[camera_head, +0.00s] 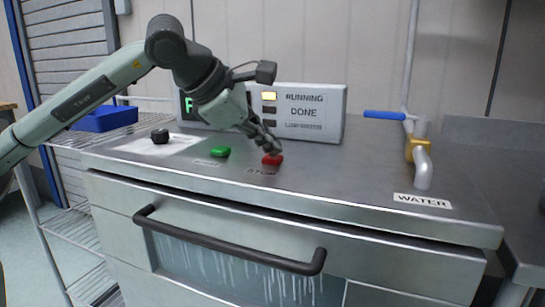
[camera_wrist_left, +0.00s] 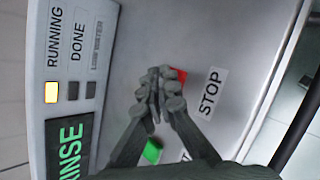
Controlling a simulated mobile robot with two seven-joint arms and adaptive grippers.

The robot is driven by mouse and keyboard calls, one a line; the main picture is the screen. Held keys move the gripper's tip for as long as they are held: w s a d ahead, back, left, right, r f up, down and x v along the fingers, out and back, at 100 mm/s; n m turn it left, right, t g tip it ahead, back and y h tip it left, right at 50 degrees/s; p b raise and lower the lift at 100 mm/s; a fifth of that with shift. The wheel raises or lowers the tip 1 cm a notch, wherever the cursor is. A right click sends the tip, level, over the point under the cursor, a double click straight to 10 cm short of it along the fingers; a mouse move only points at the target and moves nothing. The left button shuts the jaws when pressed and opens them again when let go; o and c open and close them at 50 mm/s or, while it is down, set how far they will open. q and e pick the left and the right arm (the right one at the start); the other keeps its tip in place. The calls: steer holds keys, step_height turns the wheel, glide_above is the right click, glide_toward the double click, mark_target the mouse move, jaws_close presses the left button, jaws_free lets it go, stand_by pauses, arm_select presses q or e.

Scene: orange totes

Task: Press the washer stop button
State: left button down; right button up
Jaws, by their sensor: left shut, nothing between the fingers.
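The red stop button (camera_head: 272,160) is on the washer's steel top, behind a STOP label. It also shows in the left wrist view (camera_wrist_left: 181,75), partly covered by my fingers. My left gripper (camera_head: 270,149) is shut and empty, pointing down with its fingertips right at the red button. In the left wrist view the closed fingertips (camera_wrist_left: 158,86) overlap the button's edge; I cannot tell whether they touch it. The washer panel (camera_head: 333,115) has its RUNNING light (camera_head: 268,96) lit yellow, and its display (camera_wrist_left: 68,150) reads RINSE. My right gripper is not in view.
A green button (camera_head: 220,151) and a black knob (camera_head: 160,136) are left of the red one. A blue-handled water valve (camera_head: 385,115) stands at the right. The washer's front has a dark bar handle (camera_head: 225,246). A blue bin (camera_head: 105,119) is on the rack at left.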

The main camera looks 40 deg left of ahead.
mark_target(269, 157)
arm_select(q)
steer(key=shift+f, duration=0.25)
steer(key=shift+r, duration=0.1)
steer(key=shift+r+p, duration=0.55)
steer(key=shift+r, duration=0.3)
steer(key=shift+r, duration=0.1)
step_height(269, 157, up, 5)
steer(key=p, duration=0.4)
stand_by(0.8)
